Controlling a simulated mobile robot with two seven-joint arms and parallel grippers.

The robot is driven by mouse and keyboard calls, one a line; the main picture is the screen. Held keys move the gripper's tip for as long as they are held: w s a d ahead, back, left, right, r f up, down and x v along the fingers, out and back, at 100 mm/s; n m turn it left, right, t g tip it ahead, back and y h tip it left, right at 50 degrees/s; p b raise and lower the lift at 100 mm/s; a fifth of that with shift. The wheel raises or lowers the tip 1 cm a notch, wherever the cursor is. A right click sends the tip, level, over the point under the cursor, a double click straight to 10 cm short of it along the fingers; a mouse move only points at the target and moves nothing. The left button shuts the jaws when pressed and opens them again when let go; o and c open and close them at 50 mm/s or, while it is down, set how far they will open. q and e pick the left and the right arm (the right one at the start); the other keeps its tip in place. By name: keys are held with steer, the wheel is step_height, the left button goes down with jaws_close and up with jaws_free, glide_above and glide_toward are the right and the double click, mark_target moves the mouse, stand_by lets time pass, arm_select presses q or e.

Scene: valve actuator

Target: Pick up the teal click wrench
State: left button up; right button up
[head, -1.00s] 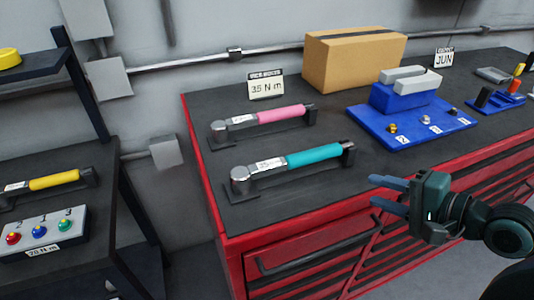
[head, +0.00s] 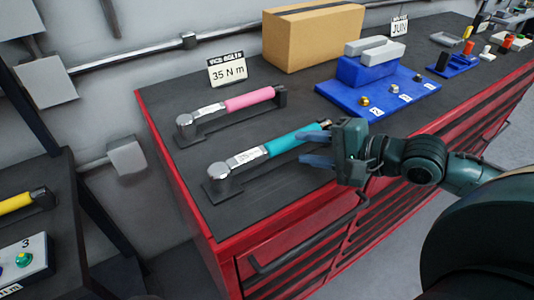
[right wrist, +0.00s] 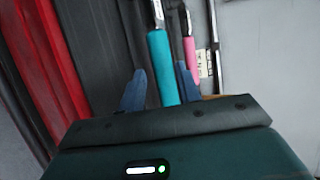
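The teal click wrench (head: 285,143) lies on a dark holder on the red cabinet's black top, its silver head at the left. In the right wrist view the teal handle (right wrist: 162,70) runs between the two blue fingers. My right gripper (head: 317,143) is open at the handle's right end, its fingers apart; the head view does not clearly show whether they touch the handle. The handle's far right end is partly hidden by the gripper. My left gripper is not in view.
A pink wrench (head: 249,99) lies on a holder just behind the teal one. A darker bench with a yellow-handled wrench (head: 16,203) stands at left.

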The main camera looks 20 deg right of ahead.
mark_target(288, 145)
steer(key=shift+x, duration=3.6)
steer(key=shift+w+a+f, duration=0.2)
steer(key=shift+w+a, duration=0.2)
steer(key=shift+w, duration=0.1)
steer(key=shift+c, duration=0.4)
jaws_close()
steer(key=shift+r, duration=0.1)
